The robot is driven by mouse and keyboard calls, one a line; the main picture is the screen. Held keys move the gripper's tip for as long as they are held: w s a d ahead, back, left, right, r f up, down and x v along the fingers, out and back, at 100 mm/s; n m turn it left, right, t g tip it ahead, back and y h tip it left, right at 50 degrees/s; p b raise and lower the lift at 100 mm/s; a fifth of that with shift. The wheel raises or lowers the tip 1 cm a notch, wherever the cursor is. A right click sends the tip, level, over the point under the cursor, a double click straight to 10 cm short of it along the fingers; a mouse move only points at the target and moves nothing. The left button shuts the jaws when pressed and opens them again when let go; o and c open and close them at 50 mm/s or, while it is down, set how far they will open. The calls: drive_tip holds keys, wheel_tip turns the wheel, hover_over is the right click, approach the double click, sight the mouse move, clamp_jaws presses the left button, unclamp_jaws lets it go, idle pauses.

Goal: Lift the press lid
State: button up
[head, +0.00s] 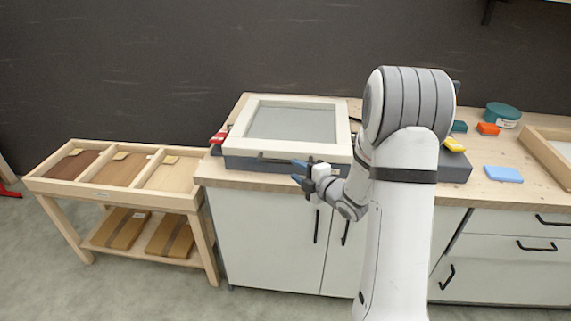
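The press stands on the workbench in the head view. Its lid (238,127), a pale frame around a grey panel, lies flat and closed over the dark grey base (245,165). A thin dark handle (275,157) runs along the lid's front edge. My gripper (298,171) is in front of the press, pointing left, near the right end of the handle. Its dark bluish fingers are apart with nothing seen between them. I cannot tell whether a finger touches the handle. My arm hides the area to the right of the press.
A low wooden table (110,191) with boards in compartments stands left. A red tool (217,138) lies beside the press. On the right of the bench (490,150) are a yellow item (454,145), a blue block (503,174), an orange block (488,129), a teal tub (502,114) and a wooden tray (545,154).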

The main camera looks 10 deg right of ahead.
sight(283, 161)
drive_tip(key=p+x, duration=0.1)
drive_tip(key=x, duration=0.6)
drive_tip(key=shift+w+a, duration=0.1)
drive_tip(key=shift+w, duration=0.1)
clamp_jaws()
